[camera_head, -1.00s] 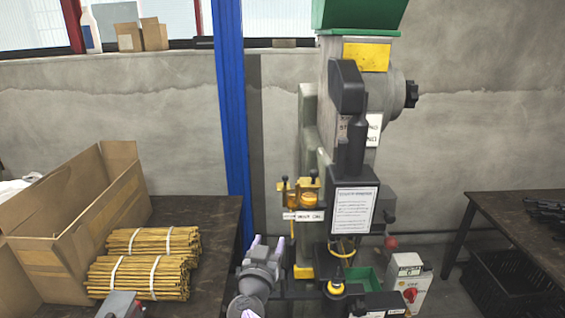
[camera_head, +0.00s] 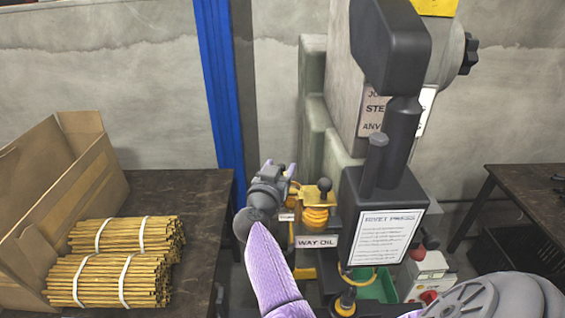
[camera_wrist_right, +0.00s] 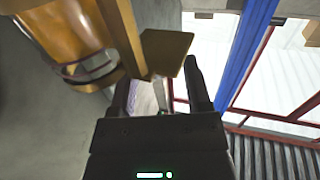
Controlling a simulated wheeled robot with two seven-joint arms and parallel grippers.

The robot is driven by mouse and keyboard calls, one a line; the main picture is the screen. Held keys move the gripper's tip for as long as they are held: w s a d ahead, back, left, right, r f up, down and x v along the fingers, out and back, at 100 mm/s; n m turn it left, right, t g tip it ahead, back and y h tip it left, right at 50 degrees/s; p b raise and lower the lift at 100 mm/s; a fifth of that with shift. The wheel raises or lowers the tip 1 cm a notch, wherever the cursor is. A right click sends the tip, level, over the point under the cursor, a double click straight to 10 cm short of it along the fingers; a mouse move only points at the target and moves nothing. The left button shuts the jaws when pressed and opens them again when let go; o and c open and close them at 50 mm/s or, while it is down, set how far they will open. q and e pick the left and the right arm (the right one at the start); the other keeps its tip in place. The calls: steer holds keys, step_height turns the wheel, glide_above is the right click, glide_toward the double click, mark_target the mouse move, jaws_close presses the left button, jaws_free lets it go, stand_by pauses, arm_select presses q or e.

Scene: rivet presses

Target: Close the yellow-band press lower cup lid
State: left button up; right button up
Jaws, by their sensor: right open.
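The press (camera_head: 375,60) stands in the middle with a yellow band (camera_head: 435,6) at the top edge of the head view. Its amber oil cup (camera_head: 316,216), in a yellow bracket, sits above a "WAY OIL" label. My right gripper (camera_head: 281,170) is just left of this cup assembly and partly covers it. In the right wrist view, a flat yellow-brown lid plate (camera_wrist_right: 166,50) stands out from a yellow post beside an amber cup (camera_wrist_right: 65,30). My right gripper (camera_wrist_right: 159,75) is open, its fingertips close to the plate. Contact cannot be told. My left gripper is not in view.
A dark table (camera_head: 180,190) at left holds bundled sticks (camera_head: 125,235) and an open cardboard box (camera_head: 75,190). A blue post (camera_head: 218,80) stands behind my gripper. The black press housing (camera_head: 385,215) is right of the cup. Another table (camera_head: 520,185) stands at right.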

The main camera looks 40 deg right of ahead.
steer(key=shift+d+r, duration=0.1)
steer(key=shift+d, duration=0.05)
steer(key=shift+c, duration=0.5)
jaws_close()
